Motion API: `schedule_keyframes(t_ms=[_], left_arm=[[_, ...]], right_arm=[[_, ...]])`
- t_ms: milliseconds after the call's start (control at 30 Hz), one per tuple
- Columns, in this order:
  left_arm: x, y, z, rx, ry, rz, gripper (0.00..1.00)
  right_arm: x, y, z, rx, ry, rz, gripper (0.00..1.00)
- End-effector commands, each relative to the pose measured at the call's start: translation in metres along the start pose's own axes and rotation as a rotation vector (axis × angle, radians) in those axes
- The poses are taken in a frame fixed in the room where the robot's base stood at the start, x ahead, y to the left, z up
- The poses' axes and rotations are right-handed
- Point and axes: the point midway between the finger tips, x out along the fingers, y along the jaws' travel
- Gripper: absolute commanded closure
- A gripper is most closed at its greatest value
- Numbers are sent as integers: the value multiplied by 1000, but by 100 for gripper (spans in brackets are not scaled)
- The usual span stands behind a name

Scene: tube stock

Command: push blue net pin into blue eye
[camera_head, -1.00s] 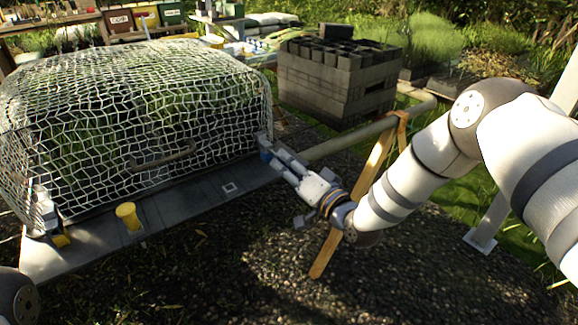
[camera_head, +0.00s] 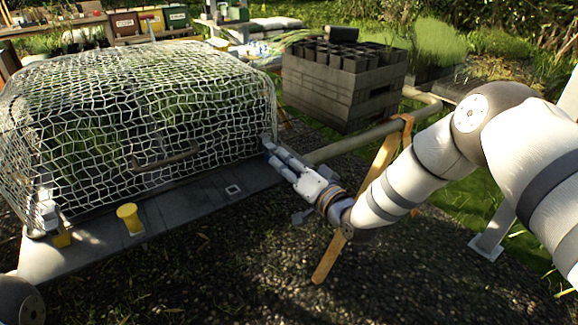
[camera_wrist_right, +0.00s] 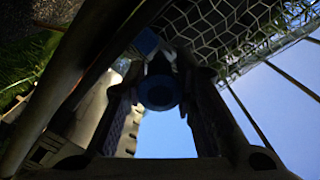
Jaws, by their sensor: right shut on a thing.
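The blue net pin (camera_wrist_right: 160,92) shows its round blue head in the right wrist view, between the two dark fingers of my right gripper (camera_wrist_right: 163,88). The gripper is shut on it. Just beyond the head is a blue block (camera_wrist_right: 146,42), which looks like the blue eye, beside the net. The pin's shank is dark and partly hidden, so I cannot tell whether its tip is inside the eye. In the head view my right gripper (camera_head: 283,160) is at the net cover's right front corner, its fingers hiding pin and eye. My left gripper is out of view.
The white net (camera_head: 140,100) arches over the bed, with a handle (camera_head: 165,158) in front. A yellow pin (camera_head: 130,217) stands on the grey front ledge (camera_head: 185,205), near a small square socket (camera_head: 233,190). A rail (camera_head: 350,147) and crate stack (camera_head: 335,90) are at right.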

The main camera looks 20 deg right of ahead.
Motion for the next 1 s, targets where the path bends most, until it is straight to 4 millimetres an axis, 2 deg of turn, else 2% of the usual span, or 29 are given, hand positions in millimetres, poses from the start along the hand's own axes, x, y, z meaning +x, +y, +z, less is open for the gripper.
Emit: schedule_keyframes(t_ms=[867, 900, 1000], left_arm=[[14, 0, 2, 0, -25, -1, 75], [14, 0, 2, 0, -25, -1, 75], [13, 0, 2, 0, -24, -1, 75]], right_arm=[[22, 1, 0, 1, 1, 0, 100], [22, 1, 0, 1, 1, 0, 70], [22, 0, 0, 0, 1, 0, 51]])
